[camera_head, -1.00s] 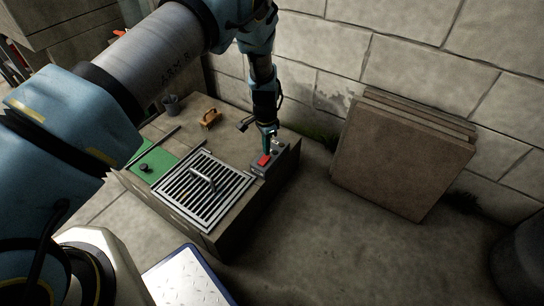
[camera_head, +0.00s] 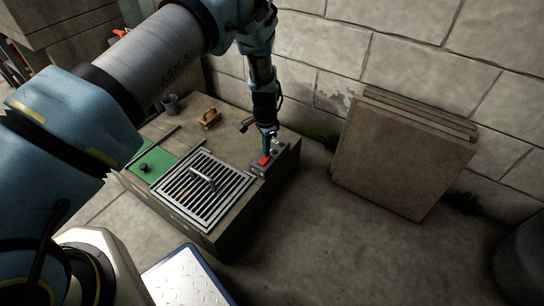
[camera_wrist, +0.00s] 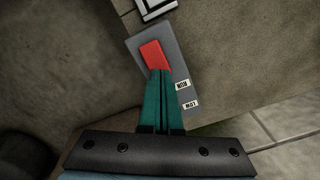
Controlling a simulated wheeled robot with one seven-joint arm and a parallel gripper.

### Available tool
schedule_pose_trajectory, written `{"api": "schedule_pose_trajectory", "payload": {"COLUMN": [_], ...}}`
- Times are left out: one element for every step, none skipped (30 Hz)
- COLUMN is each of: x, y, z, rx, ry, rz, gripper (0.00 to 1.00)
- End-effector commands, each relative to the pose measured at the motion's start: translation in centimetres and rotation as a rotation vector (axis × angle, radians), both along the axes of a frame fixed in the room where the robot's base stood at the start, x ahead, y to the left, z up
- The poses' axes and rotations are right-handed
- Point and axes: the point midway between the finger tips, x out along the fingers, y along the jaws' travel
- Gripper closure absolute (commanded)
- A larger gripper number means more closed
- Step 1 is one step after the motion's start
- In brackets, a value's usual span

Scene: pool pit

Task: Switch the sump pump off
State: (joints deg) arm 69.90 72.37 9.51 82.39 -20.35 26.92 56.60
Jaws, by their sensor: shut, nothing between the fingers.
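The pump switch is a red rocker (camera_head: 264,160) on a grey switch box (camera_head: 257,170) at the right end of the bench top. In the wrist view the red rocker (camera_wrist: 155,55) sits on the grey plate (camera_wrist: 177,57), beside two small white labels, one seeming to read RUN. My gripper (camera_head: 266,150) points down at the box. In the wrist view its green fingers (camera_wrist: 160,74) are together and empty, with their tips at the lower edge of the rocker, overlapping it in view. I cannot tell whether they press it. The far part of the box is partly hidden by the gripper.
A metal grate (camera_head: 203,190) with a handle lies left of the switch box. A green mat (camera_head: 152,163), an orange-brown object (camera_head: 210,118) and a dark cup (camera_head: 171,103) are farther left and back. Brown slabs (camera_head: 400,155) lean on the wall at right.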

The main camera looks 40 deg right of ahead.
Motion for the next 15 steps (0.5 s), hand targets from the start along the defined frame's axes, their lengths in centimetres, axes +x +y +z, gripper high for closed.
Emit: {"api": "schedule_pose_trajectory", "payload": {"x": [0.01, 0.01, 0.01, 0.01, 0.01, 0.01, 0.01, 0.01, 0.01, 0.01, 0.01, 0.01, 0.01, 0.01, 0.01], "y": [0.0, 0.0, 0.0, 0.0, 0.0, 0.0, 0.0, 0.0, 0.0, 0.0, 0.0, 0.0, 0.0, 0.0, 0.0], "z": [-0.14, -0.18, -0.23, -0.28, -0.32, -0.38, -0.42, -0.46, -0.52, -0.56, -0.6, -0.66, -0.7, -0.75, -0.8], "rx": [0.0, 0.0, 0.0, 0.0, 0.0, 0.0, 0.0, 0.0, 0.0, 0.0, 0.0, 0.0, 0.0, 0.0, 0.0], "ry": [0.0, 0.0, 0.0, 0.0, 0.0, 0.0, 0.0, 0.0, 0.0, 0.0, 0.0, 0.0, 0.0, 0.0, 0.0], "rz": [0.0, 0.0, 0.0, 0.0, 0.0, 0.0, 0.0, 0.0, 0.0, 0.0, 0.0, 0.0, 0.0, 0.0, 0.0], "gripper": [1.0, 1.0, 1.0, 1.0, 1.0, 1.0, 1.0, 1.0, 1.0, 1.0, 1.0, 1.0, 1.0, 1.0, 1.0]}}
